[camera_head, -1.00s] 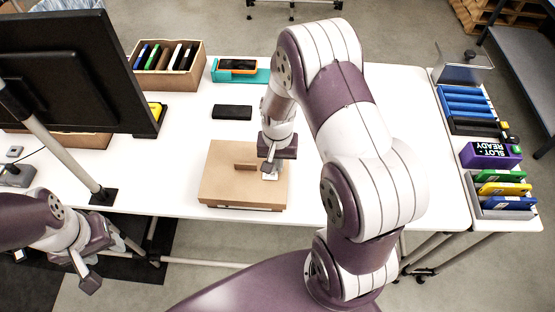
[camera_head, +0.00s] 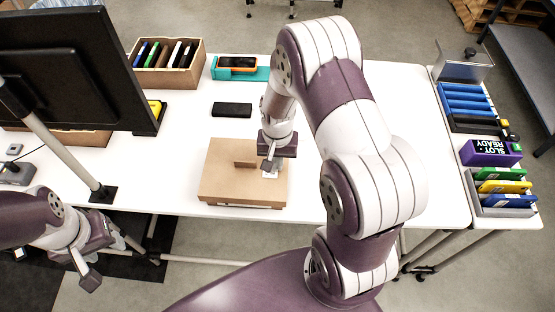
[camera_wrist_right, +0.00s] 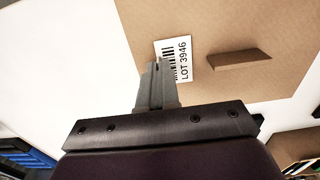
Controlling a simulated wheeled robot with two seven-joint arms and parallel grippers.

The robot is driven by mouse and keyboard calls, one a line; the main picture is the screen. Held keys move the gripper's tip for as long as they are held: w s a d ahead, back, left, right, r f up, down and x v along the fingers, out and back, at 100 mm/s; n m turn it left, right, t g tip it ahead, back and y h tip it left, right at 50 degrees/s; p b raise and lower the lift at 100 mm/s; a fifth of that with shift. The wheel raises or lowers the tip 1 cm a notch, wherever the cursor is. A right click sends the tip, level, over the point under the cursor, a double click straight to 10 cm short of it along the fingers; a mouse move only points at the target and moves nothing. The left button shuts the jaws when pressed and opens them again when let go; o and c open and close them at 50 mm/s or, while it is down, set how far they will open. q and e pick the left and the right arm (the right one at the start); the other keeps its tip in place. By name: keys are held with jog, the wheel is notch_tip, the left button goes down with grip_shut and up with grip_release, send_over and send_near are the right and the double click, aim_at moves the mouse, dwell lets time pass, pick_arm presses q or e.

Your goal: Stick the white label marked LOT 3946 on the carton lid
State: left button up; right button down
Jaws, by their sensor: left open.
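The brown carton (camera_head: 225,185) stands at the table's front edge, lid up. The white label marked LOT 3946 (camera_wrist_right: 182,60), with a barcode, is at the lid surface in the right wrist view; it shows as a small white patch in the head view (camera_head: 270,174). My right gripper (camera_head: 269,168) is over the lid's right part. Its fingers (camera_wrist_right: 157,72) are shut at the label's edge and hide one corner. I cannot tell whether the whole label touches the lid. My left gripper (camera_head: 91,268) is open and empty, in front of the table at lower left.
A small brown raised piece (camera_head: 245,164) stands on the lid beside the label. A black flat device (camera_head: 232,110) lies behind the carton. A monitor (camera_head: 70,70) blocks the left. A purple SLOT READY box (camera_head: 490,153) and trays are on the right table. White table right of the carton is clear.

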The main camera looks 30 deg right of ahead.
jog(key=c, duration=1.3)
grip_release()
notch_tip(320, 180, up, 19)
jog(key=p, duration=0.4)
jog(key=shift+f, duration=0.2)
jog(key=s+a+f+n+b, duration=0.1)
jog(key=s+a+f+n, duration=0.1)
jog(key=s+n, duration=0.1)
jog(key=s+a+f+n+t+b, duration=0.1)
jog(key=s+a+f+n+b, duration=0.1)
jog(key=s, duration=0.4)
jog(key=shift+a+f+n, duration=0.3)
jog(key=shift+a+n, duration=0.4)
jog(key=shift+n, duration=0.1)
